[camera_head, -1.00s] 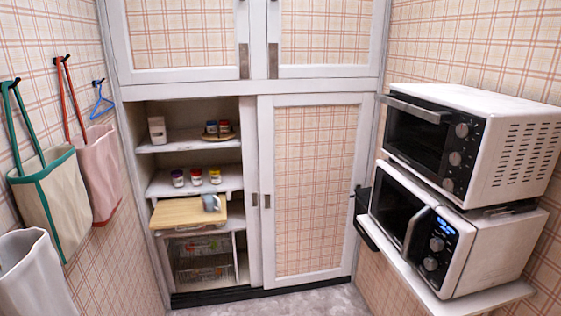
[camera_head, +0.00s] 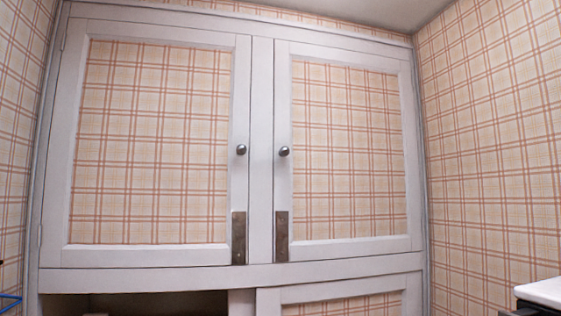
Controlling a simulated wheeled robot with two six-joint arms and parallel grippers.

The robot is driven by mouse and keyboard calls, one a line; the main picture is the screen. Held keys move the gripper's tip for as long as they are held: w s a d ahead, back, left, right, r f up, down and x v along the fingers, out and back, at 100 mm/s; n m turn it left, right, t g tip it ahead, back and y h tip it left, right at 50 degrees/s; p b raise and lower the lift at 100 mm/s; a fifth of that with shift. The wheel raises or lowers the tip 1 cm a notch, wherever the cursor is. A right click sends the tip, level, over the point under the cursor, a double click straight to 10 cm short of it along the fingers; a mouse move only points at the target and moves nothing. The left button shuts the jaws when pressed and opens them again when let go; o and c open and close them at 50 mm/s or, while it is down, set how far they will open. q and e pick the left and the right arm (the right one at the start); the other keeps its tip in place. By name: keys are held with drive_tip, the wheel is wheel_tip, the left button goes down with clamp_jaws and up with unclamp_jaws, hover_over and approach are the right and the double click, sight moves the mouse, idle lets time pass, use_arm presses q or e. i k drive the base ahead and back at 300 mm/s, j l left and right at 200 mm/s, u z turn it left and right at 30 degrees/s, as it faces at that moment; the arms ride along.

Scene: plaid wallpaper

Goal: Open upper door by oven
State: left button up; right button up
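The upper cabinet has two plaid-panelled doors in white frames, both shut. The upper right door (camera_head: 345,150), on the side of the oven, has a round metal knob (camera_head: 284,151) near its left edge and a dark metal plate (camera_head: 281,236) low on that edge. The upper left door (camera_head: 155,145) has its own knob (camera_head: 241,149) near its right edge and a similar plate (camera_head: 239,238). Only a white top corner of the oven (camera_head: 543,292) shows at the lower right. Neither gripper is in view.
Below the upper doors, the top of an open shelf space (camera_head: 150,303) shows at left and the top of the lower sliding door (camera_head: 340,293) at right. Plaid walls stand on both sides. The space before the upper doors looks clear.

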sight(346, 174)
drive_tip(key=i+j, duration=0.25)
drive_tip(key=i, duration=0.15)
drive_tip(key=i+j+z, duration=0.1)
drive_tip(key=i+j, duration=0.15)
drive_tip(key=i, duration=0.15)
